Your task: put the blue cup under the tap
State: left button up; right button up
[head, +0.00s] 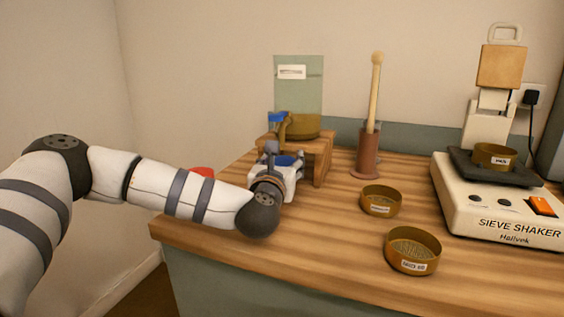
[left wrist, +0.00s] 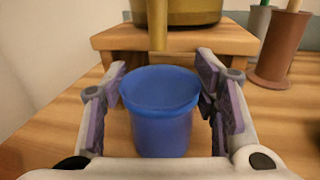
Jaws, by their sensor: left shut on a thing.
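The blue cup (left wrist: 162,128) is upright between the fingers of my left gripper (left wrist: 162,105), which is shut on it. In the head view the cup (head: 288,160) shows only partly, behind my left gripper (head: 284,170). The tap has a blue handle (head: 277,117) and sits on a brass vessel (head: 304,127) on a wooden stand (head: 321,155). In the left wrist view the tap's spout (left wrist: 157,26) hangs down just past the cup's far rim. I cannot tell whether the cup touches the table. My right gripper is not in view.
A red object (head: 202,171) shows partly behind my left arm. A brown holder (head: 368,153) with a wooden stick stands right of the stand. Two brass sieves (head: 380,200) (head: 412,250) lie on the table, left of the sieve shaker (head: 500,215). The front middle of the table is clear.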

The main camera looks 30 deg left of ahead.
pick_arm(q)
jog(key=shift+f, duration=0.2)
jog(key=o, duration=1.2)
jog(key=shift+c, duration=0.2)
jog(key=shift+r, duration=0.25)
jog(key=shift+s+d, duration=0.2)
jog(key=shift+s, duration=0.15)
jog(key=v, duration=1.1)
jog(key=shift+s, duration=0.2)
